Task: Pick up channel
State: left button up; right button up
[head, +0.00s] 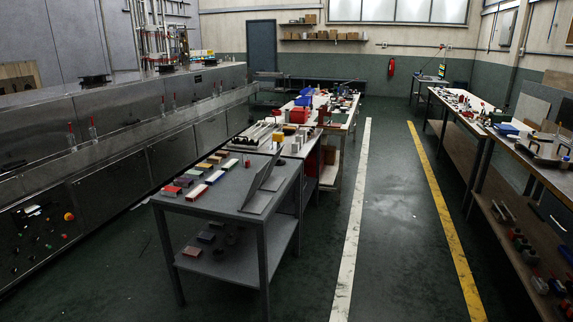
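Neither of my grippers is in view. On the near grey metal table (228,201) stands a grey angled metal piece (262,187) with raised sides near its right edge. It may be a channel, but I cannot tell for sure. Several small coloured blocks (196,192) lie in rows to its left. Long pale bars (254,133) lie on the table behind, too small to identify.
A long steel dryer (130,115) runs along the left. A cluttered workbench (340,118) stands behind the near table. Shelved benches (520,150) line the right. The floor aisle (395,215) between white and yellow lines is clear. A fire extinguisher (391,67) hangs on the back wall.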

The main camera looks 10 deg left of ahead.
aim_at(181, 181)
jog(key=i+j+u, duration=0.15)
jog(key=i+u, duration=0.7)
jog(key=i+l+u, duration=0.15)
jog(key=i+u, duration=0.3)
jog(key=i+j, duration=0.1)
jog(key=i, duration=0.35)
jog(key=i+j+u, duration=0.1)
jog(key=i, duration=0.3)
